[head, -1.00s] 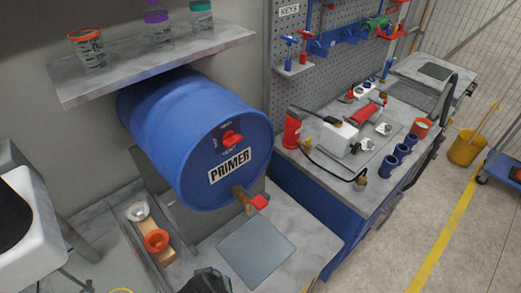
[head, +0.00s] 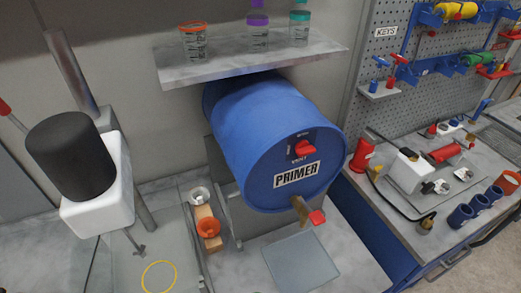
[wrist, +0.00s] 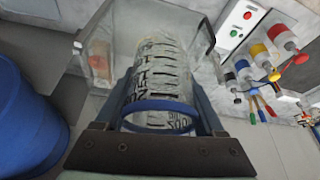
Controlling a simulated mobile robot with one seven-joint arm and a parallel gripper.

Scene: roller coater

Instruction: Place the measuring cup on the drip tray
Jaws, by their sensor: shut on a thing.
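In the wrist view my gripper (wrist: 165,125) is shut on a clear measuring cup (wrist: 155,75) with dark printed markings and a blue rim. The rim is near the gripper's palm and the body extends away between the fingers. The flat grey square drip tray (head: 300,262) lies on the bench below the tap (head: 307,212) of the blue PRIMER drum (head: 270,140) in the head view. Its visible surface is bare. My gripper and the held cup do not show in the head view, so their distance from the tray cannot be told.
A shelf (head: 250,62) above the drum holds clear jars with orange, purple and teal rims. In the wrist view a transparent box (wrist: 195,30) is beyond the cup, and a blue cylinder (wrist: 28,125) is at left.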

